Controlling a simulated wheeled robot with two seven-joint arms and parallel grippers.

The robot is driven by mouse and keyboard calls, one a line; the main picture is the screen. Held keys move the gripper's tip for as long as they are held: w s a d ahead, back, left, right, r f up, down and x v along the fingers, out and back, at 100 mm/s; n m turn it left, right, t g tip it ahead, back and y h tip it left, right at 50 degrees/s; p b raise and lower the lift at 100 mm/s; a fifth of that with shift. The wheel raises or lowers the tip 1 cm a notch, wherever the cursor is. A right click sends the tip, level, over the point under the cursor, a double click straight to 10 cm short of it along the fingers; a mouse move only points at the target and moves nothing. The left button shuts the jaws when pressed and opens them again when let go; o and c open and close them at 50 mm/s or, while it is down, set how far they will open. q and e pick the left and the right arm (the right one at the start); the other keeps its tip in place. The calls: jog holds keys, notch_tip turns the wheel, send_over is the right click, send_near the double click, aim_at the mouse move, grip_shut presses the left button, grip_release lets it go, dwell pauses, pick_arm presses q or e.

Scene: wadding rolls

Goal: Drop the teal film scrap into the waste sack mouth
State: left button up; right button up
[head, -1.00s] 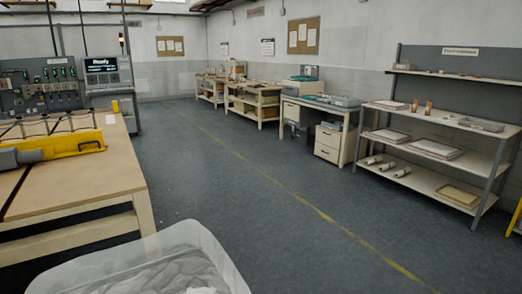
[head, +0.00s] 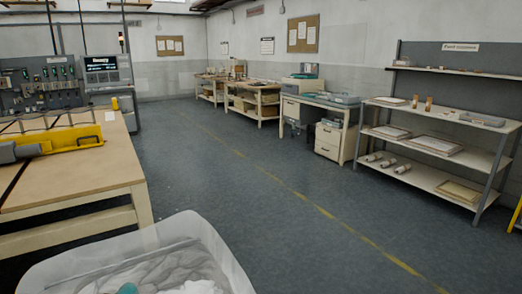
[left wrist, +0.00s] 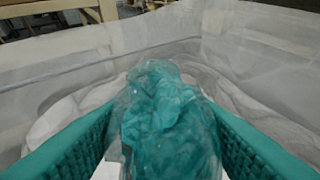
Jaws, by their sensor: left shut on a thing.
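The teal film scrap (left wrist: 165,125) is a crumpled, shiny, see-through bundle in the left wrist view. My left gripper (left wrist: 160,108) is shut on it, with a teal ribbed finger on each side. The waste sack is clear plastic; its wall (left wrist: 245,45) surrounds the scrap at the back and sides in that view, with pale crumpled material below. In the head view the sack's rim (head: 195,222) stands open at the bottom left. A small teal patch (head: 127,288) shows inside its outline at the bottom edge. My right gripper is not in view.
A wooden bench (head: 75,175) with a yellow device (head: 75,138) stands left of the sack. A shelf rack (head: 430,140) with trays and rolls is at the right, with desks behind. The floor (head: 270,220) between is clear.

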pick_arm(q)
jog(key=shift+f, duration=0.55)
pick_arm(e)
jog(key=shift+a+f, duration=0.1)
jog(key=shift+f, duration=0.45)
pick_arm(q)
jog(key=shift+r, duration=0.1)
jog(key=o, duration=0.9)
jog(key=shift+o, duration=0.7)
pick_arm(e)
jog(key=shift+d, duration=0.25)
pick_arm(q)
jog(key=v, duration=1.2)
jog(key=shift+p, duration=0.45)
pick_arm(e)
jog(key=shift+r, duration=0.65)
